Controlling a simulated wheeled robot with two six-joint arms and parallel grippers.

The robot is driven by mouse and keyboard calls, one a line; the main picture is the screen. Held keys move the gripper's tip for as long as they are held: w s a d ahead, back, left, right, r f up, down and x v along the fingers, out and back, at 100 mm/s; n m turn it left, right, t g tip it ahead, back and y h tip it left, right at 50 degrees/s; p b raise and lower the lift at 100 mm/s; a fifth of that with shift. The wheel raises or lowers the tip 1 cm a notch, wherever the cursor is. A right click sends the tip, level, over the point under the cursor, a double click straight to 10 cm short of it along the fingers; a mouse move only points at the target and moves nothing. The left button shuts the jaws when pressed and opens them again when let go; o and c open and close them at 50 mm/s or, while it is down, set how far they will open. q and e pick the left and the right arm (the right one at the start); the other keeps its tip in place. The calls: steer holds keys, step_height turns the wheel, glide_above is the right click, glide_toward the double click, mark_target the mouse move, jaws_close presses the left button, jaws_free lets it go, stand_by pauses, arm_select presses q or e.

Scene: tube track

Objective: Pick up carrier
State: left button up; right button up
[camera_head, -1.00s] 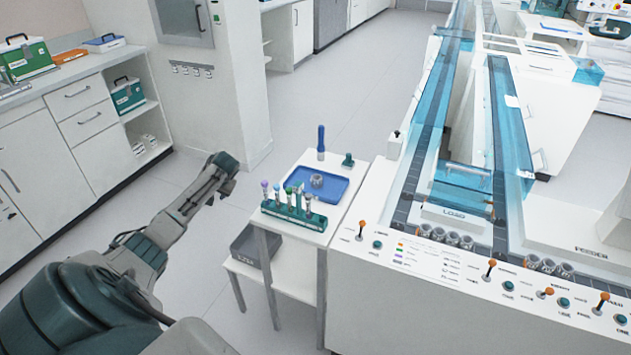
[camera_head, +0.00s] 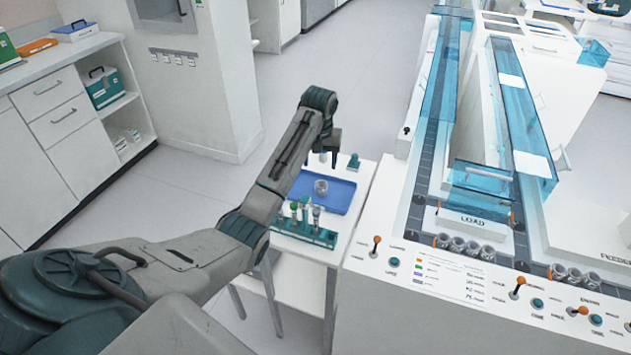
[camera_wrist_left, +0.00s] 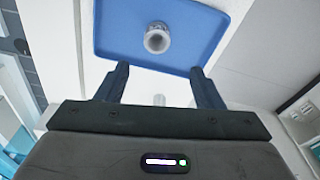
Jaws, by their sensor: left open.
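The carrier (camera_head: 321,187) is a small grey round puck with an open centre. It sits on the blue tray (camera_head: 340,200) on a small white side table. My left gripper (camera_head: 329,155) hangs above the far part of the tray, past the carrier in the head view. In the left wrist view my left gripper (camera_wrist_left: 159,80) is open and empty, and the carrier (camera_wrist_left: 157,38) shows beyond the fingertips, roughly centred between them and apart from them. My right gripper is not in view.
A green tube rack (camera_head: 318,235) with several tubes stands at the table's near edge, partly hidden by my left arm. A small teal object (camera_head: 354,162) stands behind the tray. The white track machine (camera_head: 450,300) with several more pucks (camera_head: 465,247) is to the right.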

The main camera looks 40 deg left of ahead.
mark_target(321, 184)
arm_select(q)
steer(key=f, duration=0.1)
steer(key=d+f, duration=0.1)
steer(key=f, duration=0.1)
steer(key=shift+f+p, duration=0.3)
steer(key=shift+p, duration=0.05)
steer(key=shift+w+f, duration=0.15)
steer(key=shift+f, duration=0.2)
steer(key=shift+a+f, duration=0.15)
steer(key=shift+f, duration=0.25)
step_height(321, 184, down, 4)
steer(key=shift+a+r+p, duration=0.15)
steer(key=shift+r+p, duration=0.1)
steer(key=shift+p, duration=0.45)
steer(key=shift+f, duration=0.4)
steer(key=shift+w+f, duration=0.15)
steer(key=shift+f, duration=0.15)
steer(key=c, duration=0.8)
steer(key=shift+c, duration=0.2)
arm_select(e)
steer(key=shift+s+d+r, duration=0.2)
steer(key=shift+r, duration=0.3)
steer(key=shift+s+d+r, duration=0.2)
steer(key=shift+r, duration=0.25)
